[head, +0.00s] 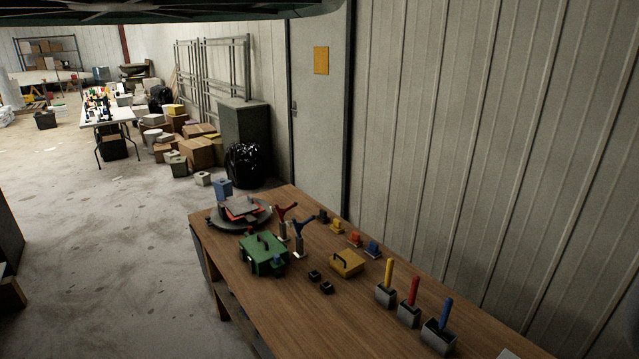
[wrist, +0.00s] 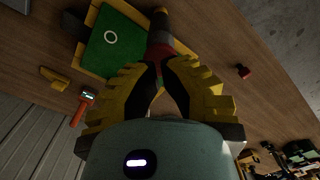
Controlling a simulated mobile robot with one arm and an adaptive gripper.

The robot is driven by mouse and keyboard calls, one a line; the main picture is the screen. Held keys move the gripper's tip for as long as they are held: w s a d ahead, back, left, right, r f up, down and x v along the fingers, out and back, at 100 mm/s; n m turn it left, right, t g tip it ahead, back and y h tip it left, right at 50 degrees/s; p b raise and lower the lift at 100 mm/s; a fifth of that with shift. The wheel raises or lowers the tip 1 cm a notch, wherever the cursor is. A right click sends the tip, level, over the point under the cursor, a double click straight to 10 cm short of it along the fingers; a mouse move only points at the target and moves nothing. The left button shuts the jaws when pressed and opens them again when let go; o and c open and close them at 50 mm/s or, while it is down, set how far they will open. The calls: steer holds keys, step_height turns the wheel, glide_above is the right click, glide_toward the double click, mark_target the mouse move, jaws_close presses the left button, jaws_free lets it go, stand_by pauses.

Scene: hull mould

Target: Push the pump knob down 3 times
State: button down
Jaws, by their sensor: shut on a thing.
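In the wrist view my gripper (wrist: 164,72), with yellow-and-black fingers, has its tips close together at the lower end of a dark upright thing with a red collar (wrist: 160,47). It is shut on this thing, which may be the pump knob; the fingers hide its lower part. The dark thing stands beside a green panel (wrist: 120,55) with a white ring, set in a yellow frame. In the head view my gripper does not show, and I cannot tell which thing there is the pump.
The wooden table (head: 225,232) in the head view carries a green box (head: 263,254), a yellow box (head: 347,262) and several colored handles in grey holders. A ribbed wall stands along its right side. Open floor (head: 90,260) lies to the left.

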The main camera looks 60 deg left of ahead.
steer(key=shift+f, duration=0.5)
steer(key=shift+f+b, duration=0.1)
steer(key=shift+b, duration=0.3)
steer(key=shift+a+f+b, duration=0.1)
steer(key=shift+f+b, duration=0.35)
steer(key=shift+f, duration=0.25)
steer(key=shift+f+b, duration=0.6)
steer(key=shift+r+p, duration=1.35)
steer(key=shift+r, duration=0.9)
steer(key=shift+f, duration=0.15)
steer(key=shift+f+b, duration=0.6)
steer(key=shift+b, duration=0.1)
